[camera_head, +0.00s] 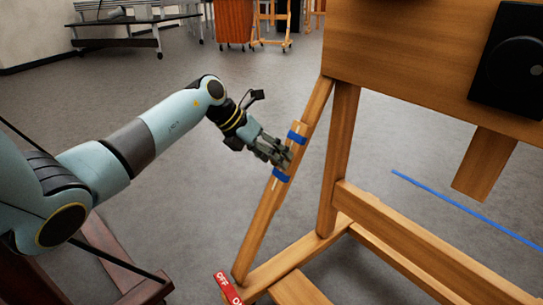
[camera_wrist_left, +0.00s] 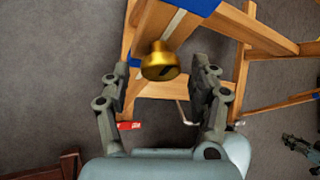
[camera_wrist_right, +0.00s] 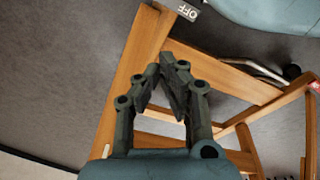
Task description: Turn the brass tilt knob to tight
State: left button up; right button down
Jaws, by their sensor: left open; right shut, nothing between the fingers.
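The brass tilt knob (camera_wrist_left: 160,64) shows in the left wrist view, on a wooden easel leg with blue bands. My left gripper (camera_wrist_left: 166,82) is open there, with one finger to each side of the knob; I cannot tell whether either finger touches it. In the head view my left gripper (camera_head: 285,158) is at the slanted easel leg (camera_head: 262,217), between two blue bands, and hides the knob. My right gripper (camera_wrist_right: 169,66) is shut and empty in the right wrist view, in front of wooden beams. It is not seen in the head view.
The wooden easel (camera_head: 345,160) fills the right of the head view, with a black panel (camera_head: 512,55) at its top right. A red OFF label (camera_head: 222,281) is near the leg's foot. A blue strip (camera_head: 465,208) crosses behind.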

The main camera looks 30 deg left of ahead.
pick_arm(q)
jog(key=v, duration=1.2)
